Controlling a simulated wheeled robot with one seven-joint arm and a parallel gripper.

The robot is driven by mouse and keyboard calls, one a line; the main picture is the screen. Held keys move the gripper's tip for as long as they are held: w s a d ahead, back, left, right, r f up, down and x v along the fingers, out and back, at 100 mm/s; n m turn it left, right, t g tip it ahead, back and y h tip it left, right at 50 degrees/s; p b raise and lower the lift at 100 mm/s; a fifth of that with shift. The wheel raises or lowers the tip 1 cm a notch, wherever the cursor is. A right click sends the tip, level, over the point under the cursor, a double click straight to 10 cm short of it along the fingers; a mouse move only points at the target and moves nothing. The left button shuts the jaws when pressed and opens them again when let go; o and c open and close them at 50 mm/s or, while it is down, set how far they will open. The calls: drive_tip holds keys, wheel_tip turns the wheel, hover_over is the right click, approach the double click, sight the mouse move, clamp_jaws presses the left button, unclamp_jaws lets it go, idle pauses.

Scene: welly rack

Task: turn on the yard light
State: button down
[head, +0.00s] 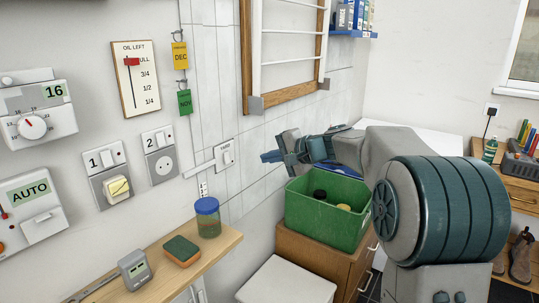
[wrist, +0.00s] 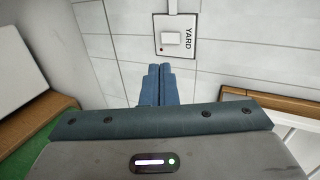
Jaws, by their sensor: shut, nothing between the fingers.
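The yard light switch (wrist: 174,38) is a white plate on the tiled wall, marked YARD, with a white rocker and a small red spot. In the head view the switch (head: 224,155) is on the wall at the end of a white conduit. My gripper (head: 265,157) is to the right of the switch in the head view, apart from it, above the green crate. In the wrist view the blue fingers of my gripper (wrist: 160,68) are shut together with nothing between them, just below the switch in the picture. The yard light itself is not in view.
A green crate (head: 319,222) stands on a wooden cabinet below my gripper. A wooden-framed rack (head: 291,85) hangs above. A shelf (head: 195,263) holds a jar (head: 208,222) and sponge (head: 182,251).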

drive_tip(key=s+d+f+n+g+h, duration=0.2)
drive_tip(key=s+f, duration=0.3)
drive_tip(key=s, duration=0.7)
drive_tip(key=s+d+f+n+g+h, duration=0.1)
drive_tip(key=s+d+f+h, duration=0.4)
drive_tip(key=s, duration=0.7)
drive_tip(key=s+d+f+n+g+h, duration=0.2)
drive_tip(key=s+f, duration=0.4)
drive_tip(key=s, duration=0.6)
drive_tip(key=shift+s+d+f+n+g+h, duration=0.2)
drive_tip(key=shift+s+d+n+g+h, duration=0.1)
drive_tip(key=shift+d+n+h, duration=0.7)
drive_tip(key=shift+d, duration=0.3)
